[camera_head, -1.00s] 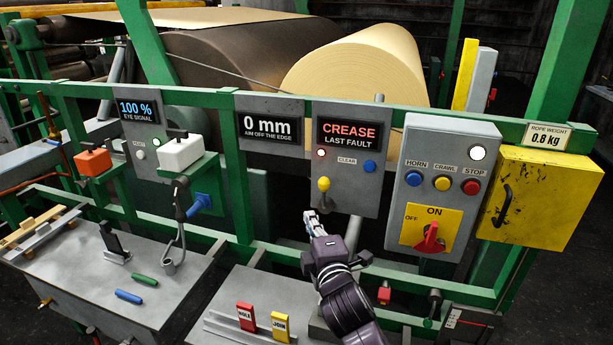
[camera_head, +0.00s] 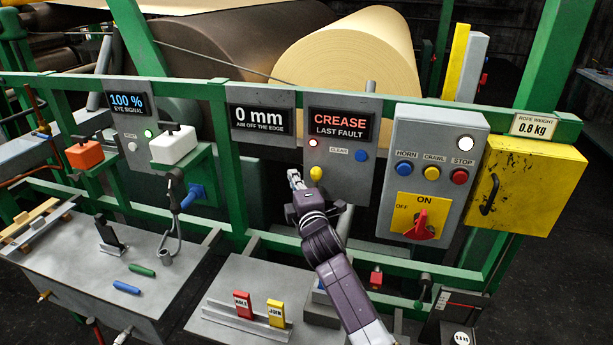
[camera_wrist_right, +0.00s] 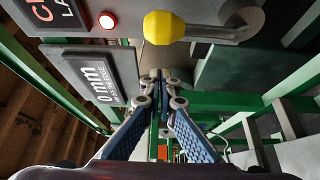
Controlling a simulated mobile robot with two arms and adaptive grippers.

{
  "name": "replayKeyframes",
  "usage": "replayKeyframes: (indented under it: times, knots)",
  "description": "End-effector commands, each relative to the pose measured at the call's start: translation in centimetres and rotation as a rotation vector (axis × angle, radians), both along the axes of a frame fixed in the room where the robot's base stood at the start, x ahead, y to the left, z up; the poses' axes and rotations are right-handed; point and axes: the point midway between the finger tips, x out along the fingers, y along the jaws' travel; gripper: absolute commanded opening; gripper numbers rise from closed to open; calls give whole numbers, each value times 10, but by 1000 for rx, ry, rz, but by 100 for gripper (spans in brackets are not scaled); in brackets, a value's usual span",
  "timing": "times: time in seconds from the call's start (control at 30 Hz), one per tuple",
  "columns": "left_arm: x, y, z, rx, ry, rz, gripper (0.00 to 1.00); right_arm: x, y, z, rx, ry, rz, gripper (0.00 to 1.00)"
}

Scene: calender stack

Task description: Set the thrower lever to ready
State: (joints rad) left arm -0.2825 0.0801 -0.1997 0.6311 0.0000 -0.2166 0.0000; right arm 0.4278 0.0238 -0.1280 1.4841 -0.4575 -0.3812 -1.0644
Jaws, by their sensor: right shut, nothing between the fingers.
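The lever with a yellow knob (camera_head: 316,173) sits low on the grey panel headed CREASE LAST FAULT (camera_head: 339,124). No label reading "thrower" is legible. In the right wrist view, the yellow knob (camera_wrist_right: 163,27) is at the top, with its bent metal rod running to the right. My right gripper (camera_head: 294,179) is shut and empty just left of the knob in the head view. In the wrist view its closed fingertips (camera_wrist_right: 158,77) are below the knob in the picture, with a gap between. My left gripper is not in view.
A lit red lamp (camera_head: 313,142) and a blue CLEAR button (camera_head: 361,155) are above the lever. The control box (camera_head: 435,150) with HORN, CRAWL and STOP buttons and a red rotary switch (camera_head: 424,229) is to the right. A green rail (camera_head: 262,158) frame runs behind.

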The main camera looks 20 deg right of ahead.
Motion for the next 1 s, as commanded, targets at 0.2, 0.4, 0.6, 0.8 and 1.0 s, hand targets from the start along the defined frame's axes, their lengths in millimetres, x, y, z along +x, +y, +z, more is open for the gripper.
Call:
replayKeyframes:
  times: [0.2, 0.4, 0.6, 0.8, 1.0]
  knots:
    - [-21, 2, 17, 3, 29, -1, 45, -11, -25, 1, -5, 4, -3, 0]
    - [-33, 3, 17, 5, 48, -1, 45, -14, -30, -1, -3, 3, -2, 0]
    - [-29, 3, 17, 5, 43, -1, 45, -14, -30, -1, -3, 3, -2, 0]
    - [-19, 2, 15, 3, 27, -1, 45, -14, -31, -2, 8, -3, -2, 0]
    - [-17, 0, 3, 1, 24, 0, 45, -17, -36, -3, 59, -39, -3, 0]
